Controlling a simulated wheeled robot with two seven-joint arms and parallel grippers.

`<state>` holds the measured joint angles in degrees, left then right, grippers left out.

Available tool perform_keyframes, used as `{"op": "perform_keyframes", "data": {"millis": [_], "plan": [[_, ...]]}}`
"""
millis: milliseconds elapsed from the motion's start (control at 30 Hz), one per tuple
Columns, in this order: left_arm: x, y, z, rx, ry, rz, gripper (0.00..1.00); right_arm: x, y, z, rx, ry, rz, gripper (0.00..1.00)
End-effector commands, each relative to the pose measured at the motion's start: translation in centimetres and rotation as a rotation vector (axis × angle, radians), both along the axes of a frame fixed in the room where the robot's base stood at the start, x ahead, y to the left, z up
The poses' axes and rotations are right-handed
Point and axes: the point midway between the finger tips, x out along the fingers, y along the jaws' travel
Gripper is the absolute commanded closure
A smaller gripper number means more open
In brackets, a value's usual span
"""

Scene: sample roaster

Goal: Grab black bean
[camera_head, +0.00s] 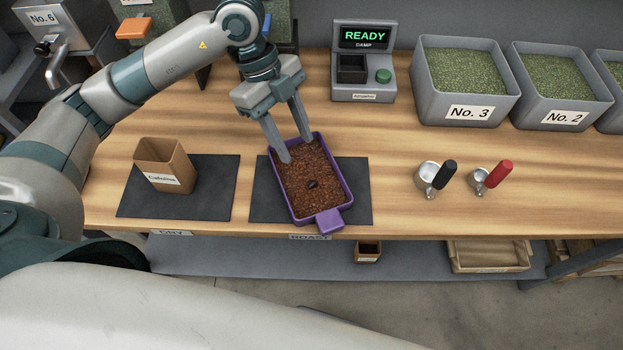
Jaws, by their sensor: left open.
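One black bean (312,184) lies on brown roasted beans in a purple tray (346,188), a little below the middle of the tray. The tray sits slightly turned on the right dark mat (262,205), its handle toward the front edge. My left gripper (298,149) is open, pointing down over the back part of the tray. Its fingers are apart, and the black bean is in front of them, not between them. Whether the fingertips touch the brown beans I cannot tell. My right gripper is not in view.
A cardboard box (165,165) stands on the left mat. A grey device (364,62) reading READY is behind the tray. Bins No. 3 (467,112) and No. 2 (576,117) stand back right. A black-handled scoop (432,180) and red-handled scoop (490,178) lie right.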

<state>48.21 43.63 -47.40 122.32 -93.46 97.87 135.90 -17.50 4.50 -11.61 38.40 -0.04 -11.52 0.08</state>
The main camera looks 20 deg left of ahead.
Motion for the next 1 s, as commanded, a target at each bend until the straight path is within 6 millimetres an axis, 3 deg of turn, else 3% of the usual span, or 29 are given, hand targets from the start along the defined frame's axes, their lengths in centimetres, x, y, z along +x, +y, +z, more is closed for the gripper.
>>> {"op": "perform_keyframes", "data": {"millis": [100,300,767,1000], "plan": [[-0.5,-0.7,-1.7,0.0,0.005,-0.001,0.58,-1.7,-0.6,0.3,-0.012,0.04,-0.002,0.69],[-0.6,-1.4,-3.6,-0.001,0.001,0.0,0.58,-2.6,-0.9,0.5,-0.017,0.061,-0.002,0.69],[-0.7,-1.6,-4.0,-0.001,0.001,0.0,0.58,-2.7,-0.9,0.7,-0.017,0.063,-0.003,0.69],[-1.8,-2.6,-5.8,0.0,0.005,-0.001,0.58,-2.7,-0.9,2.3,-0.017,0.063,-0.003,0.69]]}}
